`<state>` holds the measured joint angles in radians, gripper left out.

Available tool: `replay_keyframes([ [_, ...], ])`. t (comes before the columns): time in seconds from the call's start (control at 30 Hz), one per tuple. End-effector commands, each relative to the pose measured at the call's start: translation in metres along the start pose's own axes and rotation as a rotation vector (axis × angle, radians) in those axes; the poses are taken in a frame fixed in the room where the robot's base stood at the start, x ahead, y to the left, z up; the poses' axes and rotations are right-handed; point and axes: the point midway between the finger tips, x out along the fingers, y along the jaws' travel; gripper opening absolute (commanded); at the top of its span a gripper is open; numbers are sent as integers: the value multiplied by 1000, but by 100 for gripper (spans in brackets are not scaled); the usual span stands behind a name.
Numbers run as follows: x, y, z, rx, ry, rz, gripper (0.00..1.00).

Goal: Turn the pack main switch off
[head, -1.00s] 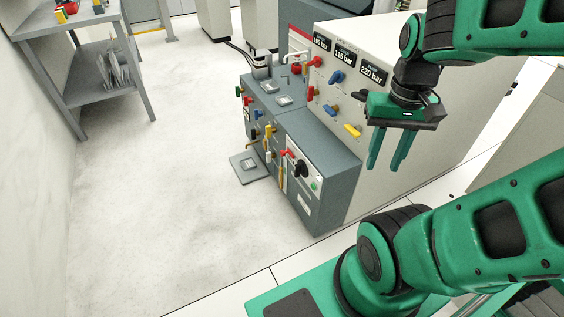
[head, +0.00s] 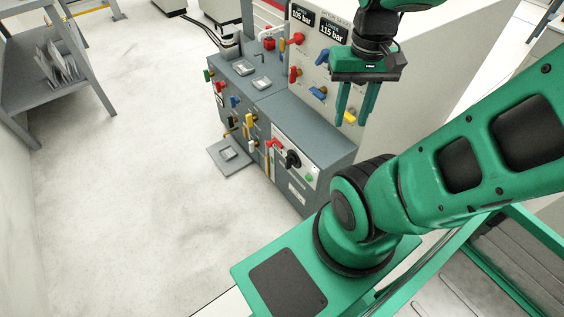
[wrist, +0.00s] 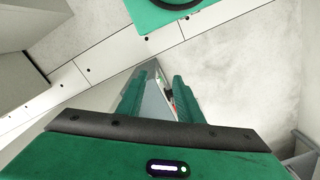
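A white panel (head: 301,180) on the front of the low grey cabinet carries a black rotary knob (head: 293,159), a red handle (head: 272,144) and a green button (head: 309,177). The black knob looks like the main switch, but I cannot read its label or its setting. My gripper (head: 353,122) hangs fingers down, above and to the right of that panel, apart from it. Its two fingers are spread with nothing between them, as the wrist view (wrist: 160,76) also shows. There the panel is mostly hidden behind the fingers.
More coloured valves, such as a blue one (head: 235,101), line the grey cabinet. A grey shelf (head: 60,100) stands left.

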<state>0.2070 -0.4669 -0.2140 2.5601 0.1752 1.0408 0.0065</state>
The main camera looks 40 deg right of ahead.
Motion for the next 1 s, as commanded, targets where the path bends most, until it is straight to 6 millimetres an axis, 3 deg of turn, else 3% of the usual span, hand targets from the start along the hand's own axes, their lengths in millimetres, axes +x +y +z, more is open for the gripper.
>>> replay_keyframes([
  [0.1, -5, 6, 8, -7, 7, -4, 33],
  [0.27, -3, 3, -10, -57, -28, 28, 33],
  [0.67, 26, -29, -93, -310, -184, 204, 33],
  [1.0, 77, -72, -153, -538, -312, 387, 33],
])
